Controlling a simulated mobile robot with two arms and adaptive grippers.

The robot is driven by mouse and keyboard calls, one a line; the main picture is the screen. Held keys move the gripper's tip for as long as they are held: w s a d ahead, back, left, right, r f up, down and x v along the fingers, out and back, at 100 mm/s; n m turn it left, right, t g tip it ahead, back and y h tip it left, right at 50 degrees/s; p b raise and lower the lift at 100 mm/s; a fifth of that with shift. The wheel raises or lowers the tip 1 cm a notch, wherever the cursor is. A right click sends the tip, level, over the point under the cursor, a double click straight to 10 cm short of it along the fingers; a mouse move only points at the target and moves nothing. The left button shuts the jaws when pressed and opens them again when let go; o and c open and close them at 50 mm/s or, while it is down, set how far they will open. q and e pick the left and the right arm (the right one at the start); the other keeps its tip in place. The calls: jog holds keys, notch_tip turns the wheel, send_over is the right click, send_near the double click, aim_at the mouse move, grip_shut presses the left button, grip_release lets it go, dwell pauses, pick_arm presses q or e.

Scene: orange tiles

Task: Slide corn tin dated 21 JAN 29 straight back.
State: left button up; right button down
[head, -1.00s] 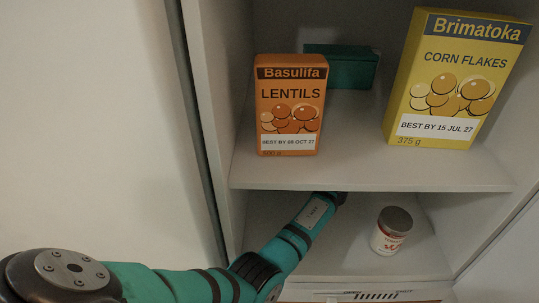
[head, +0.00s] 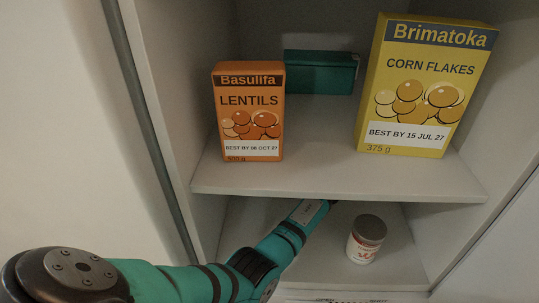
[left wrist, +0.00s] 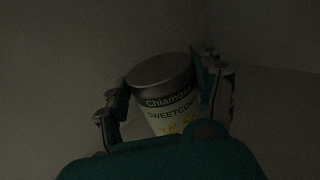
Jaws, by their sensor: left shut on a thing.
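A sweetcorn tin (left wrist: 168,103) with a grey lid and a white label reading "Chiamosa" and "SWEETCORN" shows in the dark left wrist view. It looks slightly tilted there. My left gripper (left wrist: 157,92) is shut on it, with one finger on each side. Its date is not visible. In the head view my left arm (head: 276,248) reaches into the lower compartment. The gripper and the tin are hidden there beneath the upper shelf. My right gripper is in neither view.
The upper shelf (head: 325,187) above my forearm holds a lentils box (head: 248,120), a corn flakes box (head: 415,95) and a teal box (head: 320,75). Cupboard walls close both sides.

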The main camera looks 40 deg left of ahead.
pick_arm(q)
jog(key=shift+s+a, duration=0.1)
jog(key=o, duration=1.7)
jog(key=shift+s+d, duration=0.2)
jog(key=shift+d, duration=1.8)
jog(key=shift+s+d, duration=0.2)
jog(key=shift+d, duration=1.75)
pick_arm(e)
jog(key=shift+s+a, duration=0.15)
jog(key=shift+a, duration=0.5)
